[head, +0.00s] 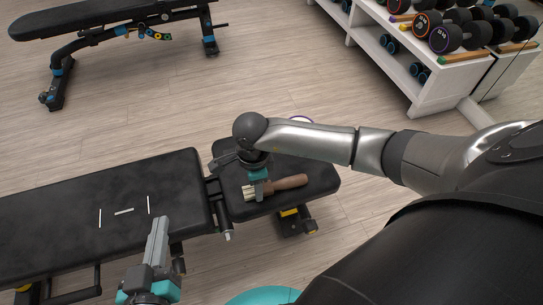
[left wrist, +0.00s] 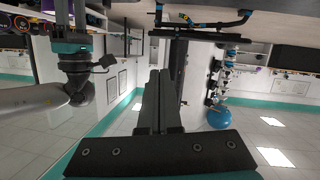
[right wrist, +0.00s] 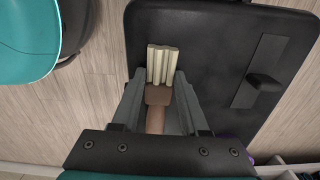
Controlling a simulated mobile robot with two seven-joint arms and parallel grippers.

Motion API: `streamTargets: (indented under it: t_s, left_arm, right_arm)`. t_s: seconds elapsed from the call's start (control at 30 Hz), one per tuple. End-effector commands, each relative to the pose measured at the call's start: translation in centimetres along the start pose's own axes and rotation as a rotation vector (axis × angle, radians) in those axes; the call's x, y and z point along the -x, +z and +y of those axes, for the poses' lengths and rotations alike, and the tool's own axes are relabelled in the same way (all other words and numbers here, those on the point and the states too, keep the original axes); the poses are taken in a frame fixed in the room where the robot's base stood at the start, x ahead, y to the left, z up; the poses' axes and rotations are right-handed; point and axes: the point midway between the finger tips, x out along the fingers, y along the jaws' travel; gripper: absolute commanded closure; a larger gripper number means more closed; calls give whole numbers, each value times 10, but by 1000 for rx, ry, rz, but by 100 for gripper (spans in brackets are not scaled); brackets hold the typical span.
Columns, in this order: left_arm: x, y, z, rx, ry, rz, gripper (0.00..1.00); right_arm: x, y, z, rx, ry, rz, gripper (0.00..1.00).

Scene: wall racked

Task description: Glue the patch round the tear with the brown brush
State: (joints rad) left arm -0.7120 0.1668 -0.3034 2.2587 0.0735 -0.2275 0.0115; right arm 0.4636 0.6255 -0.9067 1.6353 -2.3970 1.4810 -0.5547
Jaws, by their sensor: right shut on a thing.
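The brown brush (head: 288,183) has a wooden handle and pale bristles (right wrist: 161,63). My right gripper (head: 259,188) is shut on it near the base of the bristles, over the black seat pad (head: 232,205); I cannot tell whether the brush touches the pad. The long black bench pad (head: 60,205) to the left carries two thin white lines (head: 100,218) and a short pale mark (head: 124,211) between them. I cannot tell which is the tear or the patch. My left gripper (head: 159,230) is shut and empty, near the front edge of the long pad.
Another black bench (head: 95,15) stands at the back left. A white rack (head: 400,65) with several dumbbells (head: 460,37) is at the back right. The wooden floor between is clear.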

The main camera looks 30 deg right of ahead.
Motion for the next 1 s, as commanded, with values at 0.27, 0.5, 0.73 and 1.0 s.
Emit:
streamTargets:
  t_s: [0.27,0.5,0.73,1.0]
  left_arm:
    - [0,1,-2,-5,-6,-22,100]
    - [0,3,-10,-21,-27,-108,100]
    - [6,9,-25,-43,-66,-260,100]
    - [24,16,-46,-61,-129,-478,100]
  right_arm:
    - [3,0,0,0,-1,0,100]
    - [15,0,-1,1,-2,-1,100]
    - [33,0,0,0,-1,-1,100]
    - [60,0,-1,1,-2,-1,100]
